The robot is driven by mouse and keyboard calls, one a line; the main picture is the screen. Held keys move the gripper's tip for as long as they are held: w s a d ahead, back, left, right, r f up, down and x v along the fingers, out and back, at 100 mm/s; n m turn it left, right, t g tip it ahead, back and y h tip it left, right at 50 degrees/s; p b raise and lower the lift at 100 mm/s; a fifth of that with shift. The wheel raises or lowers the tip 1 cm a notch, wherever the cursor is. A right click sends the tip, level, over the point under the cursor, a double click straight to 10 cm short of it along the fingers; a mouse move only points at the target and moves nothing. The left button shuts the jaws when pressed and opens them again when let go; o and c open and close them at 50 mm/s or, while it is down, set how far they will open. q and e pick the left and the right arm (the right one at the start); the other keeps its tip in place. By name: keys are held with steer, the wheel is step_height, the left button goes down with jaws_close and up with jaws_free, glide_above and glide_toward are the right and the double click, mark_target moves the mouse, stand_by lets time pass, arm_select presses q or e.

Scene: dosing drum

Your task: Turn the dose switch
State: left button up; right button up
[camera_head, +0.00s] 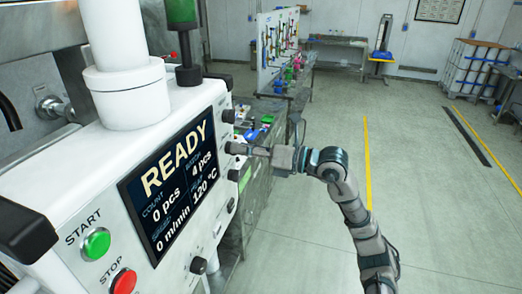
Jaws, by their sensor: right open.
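The white machine panel (165,120) fills the left of the head view. Its dark screen (168,182) reads READY, with 0 pcs, 4 pcs, 0 m/min and 120 °C. Several dark knobs sit along the panel's right edge, among them an upper knob (228,116) and a lower one (234,175). I cannot tell which of them is the dose switch. My right gripper (240,149) is open, at the panel's right edge between these two knobs. Its fingertips are small in the picture, and I cannot tell whether they touch a knob. My left gripper is not in view.
A green START button (96,243) and a red STOP button (124,281) are at the panel's lower left. A metal bench (262,190) with small coloured items stands behind my right gripper. The floor (440,220) to the right is clear.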

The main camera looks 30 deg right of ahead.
steer(key=v, duration=1.1)
steer(key=shift+d+f, duration=0.15)
steer(key=shift+d, duration=0.15)
steer(key=shift+a, duration=0.15)
